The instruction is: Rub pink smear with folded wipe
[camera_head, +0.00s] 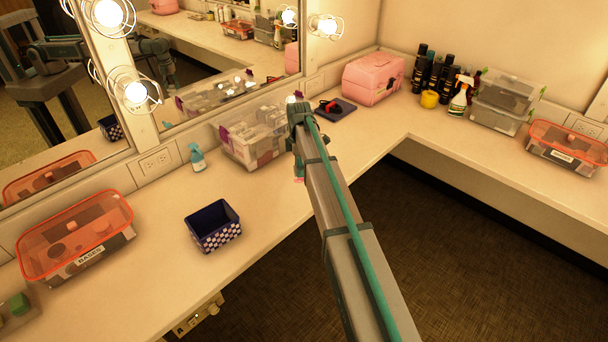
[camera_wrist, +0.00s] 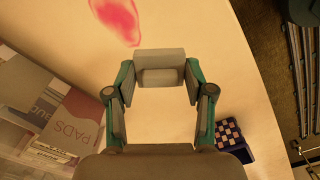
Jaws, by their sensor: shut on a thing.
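The pink smear (camera_wrist: 116,18) is a bright patch on the pale counter at the top of the wrist view, cut by the frame edge. My gripper (camera_wrist: 160,77) is shut on the folded wipe (camera_wrist: 160,57), a small grey-beige block between the fingertips. The wipe shows just below and right of the smear in the wrist view, apart from it in the picture. I cannot tell whether it touches the counter. In the head view my arm hides most of the gripper and the wipe.
A clear bin of packets (camera_head: 252,146) stands left of my arm; a blue checkered basket (camera_head: 213,226) is nearer. A spray bottle (camera_head: 197,158), orange-lidded box (camera_head: 75,236), dark tray (camera_head: 336,111) and pink case (camera_head: 372,79) stand around. The mirror wall bounds the back. Counter between basket and arm is bare.

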